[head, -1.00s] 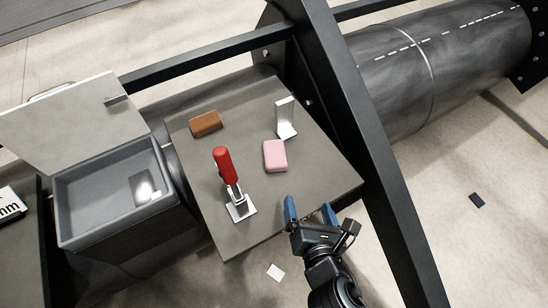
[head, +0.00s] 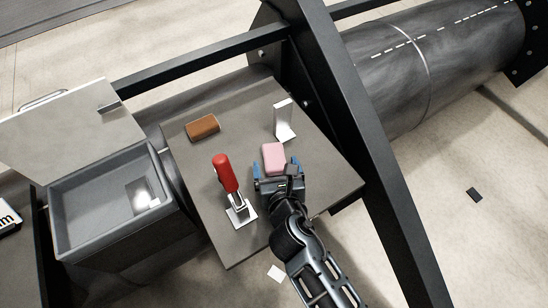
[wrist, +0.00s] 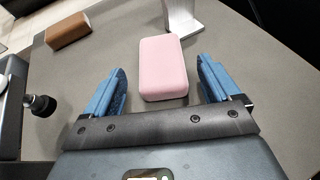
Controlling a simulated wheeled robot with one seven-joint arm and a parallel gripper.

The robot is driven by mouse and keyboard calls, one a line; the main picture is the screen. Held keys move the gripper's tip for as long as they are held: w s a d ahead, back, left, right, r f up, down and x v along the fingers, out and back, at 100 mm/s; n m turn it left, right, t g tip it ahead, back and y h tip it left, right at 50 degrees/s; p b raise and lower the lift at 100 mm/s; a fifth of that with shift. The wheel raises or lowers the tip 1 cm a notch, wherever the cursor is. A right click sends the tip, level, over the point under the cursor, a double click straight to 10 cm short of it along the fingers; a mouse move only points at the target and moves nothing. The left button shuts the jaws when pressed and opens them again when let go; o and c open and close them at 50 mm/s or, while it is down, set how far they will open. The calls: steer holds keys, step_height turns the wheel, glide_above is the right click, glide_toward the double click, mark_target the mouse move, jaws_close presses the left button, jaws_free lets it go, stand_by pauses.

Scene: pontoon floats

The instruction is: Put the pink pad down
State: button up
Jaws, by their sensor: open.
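The pink pad (head: 274,157) lies flat on the grey table top, near its middle. It also shows in the wrist view (wrist: 163,68), ahead of and partly between the fingers. My gripper (head: 276,168) is open, with one blue finger on each side of the pad's near end. In the wrist view my gripper (wrist: 165,90) shows a gap between each blue finger and the pad. The pad rests on the table and nothing grips it.
A red-handled lever (head: 226,175) on a metal base stands left of my gripper. A brown block (head: 203,127) lies at the back left, and a white L-shaped bracket (head: 284,122) stands behind the pad. A grey open bin (head: 95,220) is at left. A dark beam (head: 350,130) runs along the right.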

mark_target(276, 165)
steer(key=shift+w+f, duration=0.3)
steer(key=shift+w, duration=0.4)
steer(key=shift+c, duration=0.3)
steer(key=c, duration=1.1)
steer(key=shift+r, duration=0.15)
step_height(276, 165, up, 4)
steer(key=shift+a+r+p, duration=0.1)
steer(key=shift+r+p, duration=0.1)
steer(key=shift+p, duration=0.8)
steer(key=s+d+r+p, duration=0.35)
steer(key=d+r, duration=0.25)
steer(key=d, duration=0.4)
steer(key=d+f+h, duration=0.1)
steer(key=d, duration=0.3)
steer(key=d+f+m+h, duration=0.1)
steer(key=d+f, duration=0.1)
steer(key=d, duration=0.2)
steer(key=d+f+m, duration=0.1)
steer(key=d+f, duration=0.1)
steer(key=d, duration=0.3)
steer(key=shift+s+h, duration=0.25)
steer(key=shift+h, duration=0.15)
